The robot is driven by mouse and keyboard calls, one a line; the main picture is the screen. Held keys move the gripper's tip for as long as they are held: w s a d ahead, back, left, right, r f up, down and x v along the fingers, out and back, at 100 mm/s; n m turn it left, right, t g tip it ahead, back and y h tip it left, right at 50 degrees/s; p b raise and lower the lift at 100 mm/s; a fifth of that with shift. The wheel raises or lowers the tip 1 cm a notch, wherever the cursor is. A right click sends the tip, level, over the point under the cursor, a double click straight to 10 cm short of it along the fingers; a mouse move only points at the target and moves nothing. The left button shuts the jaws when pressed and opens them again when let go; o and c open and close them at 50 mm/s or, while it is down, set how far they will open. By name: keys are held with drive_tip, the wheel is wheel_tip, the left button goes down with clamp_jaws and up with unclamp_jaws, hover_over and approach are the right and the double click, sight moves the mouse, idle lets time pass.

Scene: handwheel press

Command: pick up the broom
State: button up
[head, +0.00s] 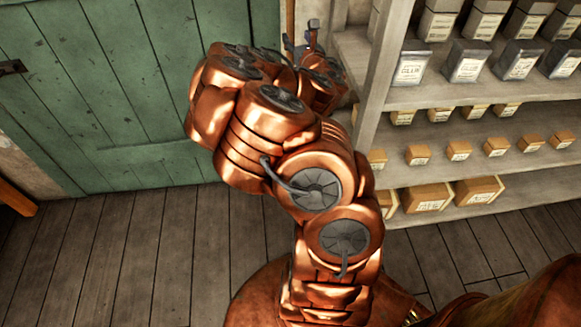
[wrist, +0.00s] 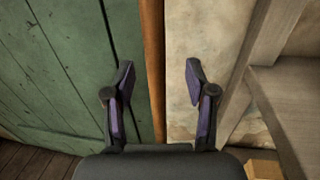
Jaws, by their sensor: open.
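No broom head or bristles show in either view. A thin brown wooden upright (wrist: 152,45) runs down between the green door and the pale wall in the wrist view. It also shows at the top of the head view (head: 290,14), behind my gripper. I cannot tell whether it is the broom's handle or door trim. My gripper (wrist: 160,78) is open, with nothing touching its dark fingers. The upright lies in the gap between them, nearer the left finger in the picture. In the head view my gripper (head: 303,40) is small and partly hidden by my copper arm.
The green door (head: 100,90) fills the left. A shelf unit (head: 375,85) with several tins and small boxes stands close on the right, its side near my gripper. Plank floor (head: 120,260) is open at lower left. A brown wooden piece (head: 16,197) shows at the left edge.

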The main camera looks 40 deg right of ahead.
sight(292, 33)
drive_tip(key=shift+w, duration=0.1)
drive_tip(key=shift+a+p+x, duration=0.25)
drive_tip(key=shift+p+x, duration=0.1)
drive_tip(key=shift+x, duration=2.35)
clamp_jaws()
